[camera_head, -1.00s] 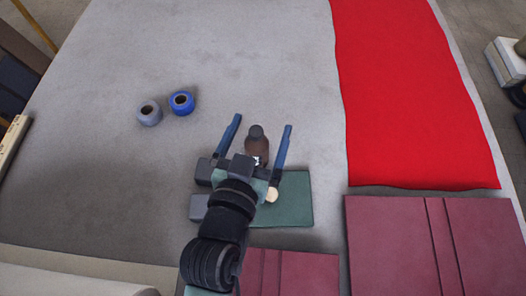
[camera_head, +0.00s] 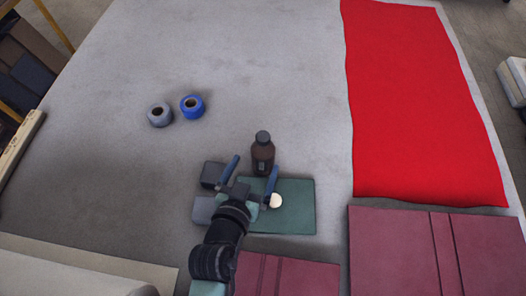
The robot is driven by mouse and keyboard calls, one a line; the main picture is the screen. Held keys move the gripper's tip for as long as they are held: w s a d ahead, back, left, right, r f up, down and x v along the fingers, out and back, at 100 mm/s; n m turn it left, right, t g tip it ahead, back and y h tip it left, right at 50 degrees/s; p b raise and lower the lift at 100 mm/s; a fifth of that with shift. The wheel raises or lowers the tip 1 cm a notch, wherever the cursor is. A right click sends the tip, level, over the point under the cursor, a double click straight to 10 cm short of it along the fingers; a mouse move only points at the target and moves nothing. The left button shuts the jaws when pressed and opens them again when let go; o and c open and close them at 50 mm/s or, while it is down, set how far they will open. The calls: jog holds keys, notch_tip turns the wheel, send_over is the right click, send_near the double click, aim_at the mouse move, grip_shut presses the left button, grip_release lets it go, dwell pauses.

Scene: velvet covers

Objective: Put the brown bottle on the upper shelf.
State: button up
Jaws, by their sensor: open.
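The brown bottle (camera_head: 263,158) stands upright on the grey surface, with a dark cap and a small label low on its front. It is at the far edge of a green mat (camera_head: 298,215). My gripper (camera_head: 251,166) is open and empty, its two blue fingers spread on the near side of the bottle. The right fingertip looks close to the bottle; I cannot tell whether it touches. No upper shelf can be made out in this view.
A grey roll (camera_head: 160,121) and a blue roll (camera_head: 192,113) stand at the upper left. Dark grey blocks (camera_head: 213,175) and a pale round piece (camera_head: 276,201) are beside my gripper. Red cloth (camera_head: 420,110) and maroon covers (camera_head: 395,250) lie right. The grey surface's middle is clear.

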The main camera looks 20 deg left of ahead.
aim_at(259, 161)
jog(key=shift+d+p+x, duration=0.15)
jog(key=shift+p+x, duration=0.2)
jog(key=shift+x, duration=0.95)
jog(key=shift+d+p+x, duration=0.15)
jog(key=shift+p+x, duration=0.15)
jog(key=shift+x, duration=1)
jog(key=shift+f, duration=0.15)
jog(key=shift+s, duration=0.1)
grip_shut()
